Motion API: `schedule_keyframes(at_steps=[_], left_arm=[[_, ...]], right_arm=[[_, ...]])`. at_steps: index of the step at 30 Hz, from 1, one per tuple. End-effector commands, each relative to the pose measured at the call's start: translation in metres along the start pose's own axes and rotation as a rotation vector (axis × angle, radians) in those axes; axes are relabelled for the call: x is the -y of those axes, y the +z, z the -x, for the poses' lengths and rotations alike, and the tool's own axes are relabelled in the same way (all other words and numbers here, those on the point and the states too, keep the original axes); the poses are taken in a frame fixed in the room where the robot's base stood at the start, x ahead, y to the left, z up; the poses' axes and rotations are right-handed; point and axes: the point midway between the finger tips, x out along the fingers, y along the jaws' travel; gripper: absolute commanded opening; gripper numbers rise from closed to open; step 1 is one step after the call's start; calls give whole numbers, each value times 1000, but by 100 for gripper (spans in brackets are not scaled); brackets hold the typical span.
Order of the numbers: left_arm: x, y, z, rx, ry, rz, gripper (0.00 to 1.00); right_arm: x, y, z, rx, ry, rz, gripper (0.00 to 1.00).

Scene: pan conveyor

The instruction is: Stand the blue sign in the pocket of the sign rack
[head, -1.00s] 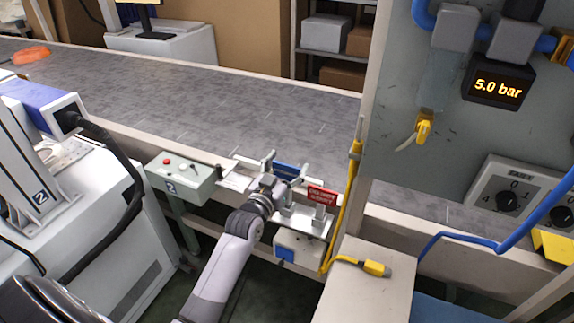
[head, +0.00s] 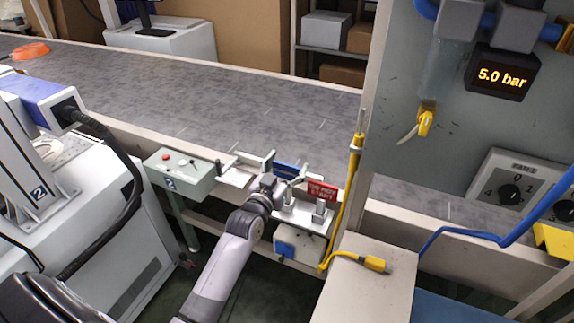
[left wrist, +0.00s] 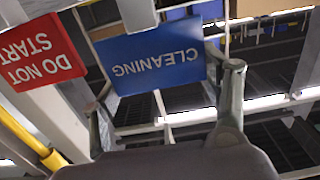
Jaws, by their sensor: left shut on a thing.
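The blue sign (head: 286,170), lettered CLEANING, is held up at the conveyor's near edge. It shows upside down in the left wrist view (left wrist: 152,58), between the two fingers. My left gripper (head: 284,176) is shut on it. The sign rack (head: 303,216) is a pale metal shelf on the near side of the conveyor, and a red DO NOT START sign (head: 321,191) stands at its right part. The red sign also shows in the left wrist view (left wrist: 38,50), left of the blue one. The pocket is hidden or too small to tell. My right gripper is not in view.
A grey-green button box (head: 180,172) stands left of the gripper. A yellow cable (head: 350,200) hangs right of the rack, by a post. The conveyor (head: 200,95) runs behind. A pale cabinet top (head: 365,285) is at front right.

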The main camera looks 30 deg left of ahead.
Motion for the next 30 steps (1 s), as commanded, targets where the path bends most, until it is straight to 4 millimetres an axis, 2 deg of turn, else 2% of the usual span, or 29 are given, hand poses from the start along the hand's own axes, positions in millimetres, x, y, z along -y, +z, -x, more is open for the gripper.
schedule_keyframes(at_steps=[30], left_arm=[[0, 26, 0, 0, 0, 0, 24]], right_arm=[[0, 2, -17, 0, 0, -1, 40]])
